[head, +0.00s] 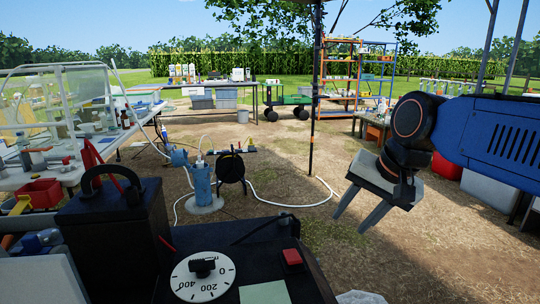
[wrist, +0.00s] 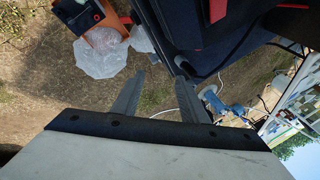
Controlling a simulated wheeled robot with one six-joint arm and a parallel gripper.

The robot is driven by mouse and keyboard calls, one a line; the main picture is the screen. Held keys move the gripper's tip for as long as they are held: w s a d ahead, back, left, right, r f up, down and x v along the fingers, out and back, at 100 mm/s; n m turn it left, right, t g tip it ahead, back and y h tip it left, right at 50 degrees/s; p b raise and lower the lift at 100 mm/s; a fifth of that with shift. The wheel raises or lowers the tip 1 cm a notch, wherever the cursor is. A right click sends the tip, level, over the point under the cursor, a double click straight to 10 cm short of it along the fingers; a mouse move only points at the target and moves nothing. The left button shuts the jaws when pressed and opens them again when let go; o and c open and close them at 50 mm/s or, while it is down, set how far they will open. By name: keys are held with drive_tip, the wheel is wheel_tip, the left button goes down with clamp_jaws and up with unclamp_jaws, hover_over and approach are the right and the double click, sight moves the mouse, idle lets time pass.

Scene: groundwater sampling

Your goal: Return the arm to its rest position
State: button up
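My gripper (head: 352,221) hangs at the right of the head view, at the end of my blue and black arm. Its two grey fingers point down and stand apart with nothing between them. In the wrist view my gripper (wrist: 159,76) is also open and empty, with bare ground beyond the gap. The gripper is in the air, clear of the tables and to the right of the blue wellhead (head: 201,184) and the black hose reel (head: 231,168).
A cluttered table (head: 95,150) with a clear hood is at the left. A back table (head: 180,84) and an orange shelf rack (head: 322,68) stand farther off. A white hose (head: 290,205) lies on the ground. A crumpled clear bag (wrist: 98,57) shows in the wrist view.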

drive_tip(key=s+d+f+n+h, duration=0.1)
drive_tip(key=s+d+f+n, duration=0.1)
drive_tip(key=s+d+f, duration=0.3)
drive_tip(key=s+d+f+n+h, duration=0.1)
drive_tip(key=s+d+f+n, duration=0.2)
drive_tip(key=s+d+f, duration=0.3)
wheel_tip(320, 180, down, 4)
drive_tip(key=shift+s+f+h, duration=0.25)
drive_tip(key=shift+s+h, duration=0.15)
drive_tip(key=shift+s, duration=0.35)
